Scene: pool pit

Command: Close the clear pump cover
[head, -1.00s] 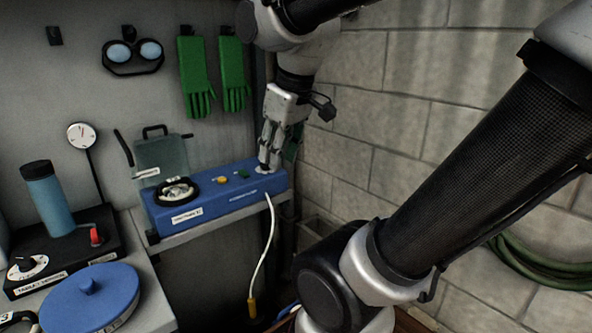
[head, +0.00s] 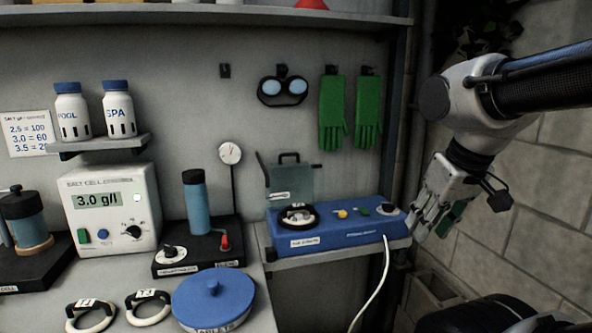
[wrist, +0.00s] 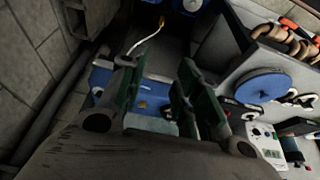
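The clear pump cover (head: 290,183) is a see-through greenish panel with a dark handle on its top edge. It stands raised at the back left of the blue pump unit (head: 335,229). A round black-rimmed fitting (head: 297,216) is uncovered in front of it. The blue unit also shows partly behind my fingers in the wrist view (wrist: 150,90); I cannot make out the cover there. My gripper (head: 430,222) hangs right of the unit, apart from the cover. In the wrist view my gripper (wrist: 157,72) has its green-padded fingers spread, with nothing between them.
The unit's top has a yellow button (head: 342,213), a green switch (head: 363,210) and a round knob (head: 387,208). A white cable (head: 374,290) hangs in front. A blue lidded tub (head: 213,299) stands on the left bench. A block wall (head: 545,170) bounds the right.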

